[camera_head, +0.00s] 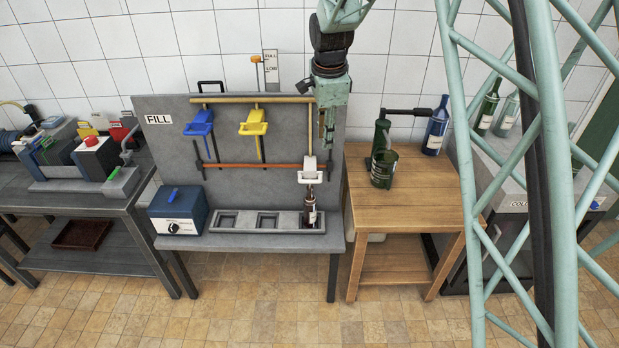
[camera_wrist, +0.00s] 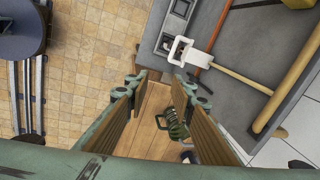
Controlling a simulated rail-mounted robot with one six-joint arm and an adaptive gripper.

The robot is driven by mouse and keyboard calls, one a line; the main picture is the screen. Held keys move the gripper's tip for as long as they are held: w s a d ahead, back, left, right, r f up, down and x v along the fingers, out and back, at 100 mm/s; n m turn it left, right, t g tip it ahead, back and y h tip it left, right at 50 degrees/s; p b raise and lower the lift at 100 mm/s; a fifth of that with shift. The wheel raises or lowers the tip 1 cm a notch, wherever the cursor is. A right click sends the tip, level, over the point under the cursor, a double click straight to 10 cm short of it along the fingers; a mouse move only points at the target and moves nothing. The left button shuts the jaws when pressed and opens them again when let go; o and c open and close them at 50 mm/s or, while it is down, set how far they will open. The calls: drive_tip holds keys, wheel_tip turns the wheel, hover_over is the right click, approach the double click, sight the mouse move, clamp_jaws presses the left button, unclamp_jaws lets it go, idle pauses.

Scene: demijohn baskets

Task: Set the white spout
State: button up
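The white spout (camera_head: 310,171) hangs lower than the blue spout (camera_head: 200,127) and yellow spout (camera_head: 254,123) on the grey FILL panel. A dark bottle (camera_head: 310,211) stands upright below it in the right slot of the rack; I cannot tell whether spout and bottle neck touch. In the wrist view the white spout (camera_wrist: 182,50) lies beyond my fingertips, on a pale bar. My gripper (camera_head: 327,138) points down, above and right of the white spout. In the wrist view my gripper (camera_wrist: 160,95) has its fingers wide apart, with nothing between them.
An orange rail (camera_head: 250,165) crosses the panel. A blue box (camera_head: 178,210) stands left of the rack, whose other slots look empty.

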sight(309, 181)
drive_tip(key=w+a+f+m, duration=0.2)
drive_tip(key=w+a+f, duration=0.3)
drive_tip(key=f, duration=0.5)
drive_tip(key=shift+w+a+f+p, duration=0.15)
drive_tip(key=shift+w+a+p, duration=0.1)
drive_tip(key=shift+p, duration=0.1)
drive_tip(key=shift+f, duration=0.1)
drive_tip(key=shift+x, duration=6.8)
drive_tip(key=shift+s+d, duration=0.1)
clamp_jaws()
